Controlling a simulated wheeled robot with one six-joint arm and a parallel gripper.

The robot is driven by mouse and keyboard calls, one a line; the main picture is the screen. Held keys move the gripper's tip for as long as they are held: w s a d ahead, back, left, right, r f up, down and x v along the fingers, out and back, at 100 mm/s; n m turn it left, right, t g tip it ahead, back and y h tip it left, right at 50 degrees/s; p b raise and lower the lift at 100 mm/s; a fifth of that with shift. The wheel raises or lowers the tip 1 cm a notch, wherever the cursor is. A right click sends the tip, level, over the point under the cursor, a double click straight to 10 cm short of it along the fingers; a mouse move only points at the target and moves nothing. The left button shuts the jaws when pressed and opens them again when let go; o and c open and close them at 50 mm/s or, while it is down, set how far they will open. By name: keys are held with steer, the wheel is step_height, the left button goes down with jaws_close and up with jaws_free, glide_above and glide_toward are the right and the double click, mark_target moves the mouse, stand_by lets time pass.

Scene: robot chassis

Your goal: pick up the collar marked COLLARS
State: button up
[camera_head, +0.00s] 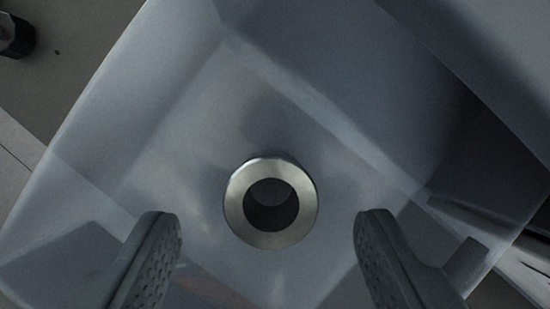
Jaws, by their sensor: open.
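A round metal collar (240,208) with a dark centre hole lies on the floor of a pale grey-blue bin (200,110). No COLLARS marking can be read in this view. My gripper (266,222) is open, with one textured finger at lower left and the other at lower right. In the picture the collar lies between the two fingers, near the line of their tips, with a gap on each side. Whether the fingers are at the collar's height cannot be told.
The bin's sloping walls rise around the collar, and the right side lies in shadow. A dark object (17,38) stands outside the bin at upper left. The bin floor around the collar looks clear.

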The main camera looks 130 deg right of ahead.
mark_target(271, 216)
steer(key=x, duration=0.3)
steer(key=shift+w+f, duration=0.1)
steer(key=shift+f, duration=0.05)
steer(key=c, duration=1.1)
